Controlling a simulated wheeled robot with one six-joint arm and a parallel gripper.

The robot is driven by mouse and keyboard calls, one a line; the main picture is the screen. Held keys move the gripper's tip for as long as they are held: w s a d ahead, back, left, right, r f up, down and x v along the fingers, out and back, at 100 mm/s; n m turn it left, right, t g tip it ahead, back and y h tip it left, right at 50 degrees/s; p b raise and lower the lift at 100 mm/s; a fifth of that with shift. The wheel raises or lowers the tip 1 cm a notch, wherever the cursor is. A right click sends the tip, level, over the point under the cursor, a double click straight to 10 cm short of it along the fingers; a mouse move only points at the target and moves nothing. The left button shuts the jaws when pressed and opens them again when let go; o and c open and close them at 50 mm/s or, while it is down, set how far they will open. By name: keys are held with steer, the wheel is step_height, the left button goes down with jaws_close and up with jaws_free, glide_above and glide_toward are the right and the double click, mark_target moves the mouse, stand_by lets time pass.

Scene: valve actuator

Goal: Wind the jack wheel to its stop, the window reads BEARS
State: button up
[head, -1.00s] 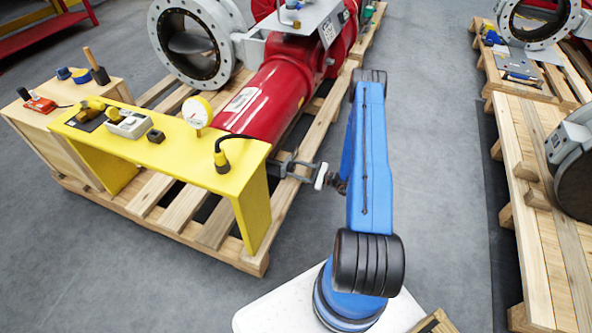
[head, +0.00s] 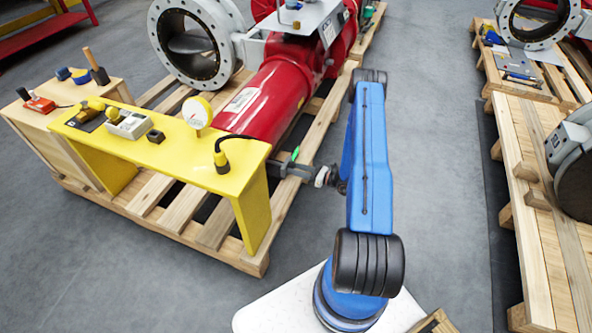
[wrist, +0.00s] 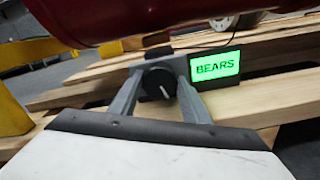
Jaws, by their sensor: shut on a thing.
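The jack wheel (wrist: 160,79) is a small black knob with a white pointer line, in the middle of the wrist view. My gripper (wrist: 158,84) has one finger on each side of it and is shut on it. The window (wrist: 215,67), just right of the wheel, is lit green and reads BEARS. In the head view my gripper (head: 309,172) reaches in beside the red actuator, and the window (head: 295,154) shows as a small green patch. The wheel is hidden there.
The red actuator cylinder (head: 274,95) lies just above the wheel on a wooden pallet (head: 208,230). A yellow bench (head: 205,163) with a gauge (head: 197,112) and small parts stands to the left. Grey floor (head: 430,130) is clear on the right.

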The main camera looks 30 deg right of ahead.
steer(key=shift+m, duration=1.2)
steer(key=o, duration=1)
steer(key=shift+d, duration=0.1)
steer(key=shift+o, duration=0.2)
steer(key=shift+s, duration=0.1)
steer(key=v, duration=1.7)
steer(key=shift+s+d+f, duration=0.1)
steer(key=shift+d, duration=0.05)
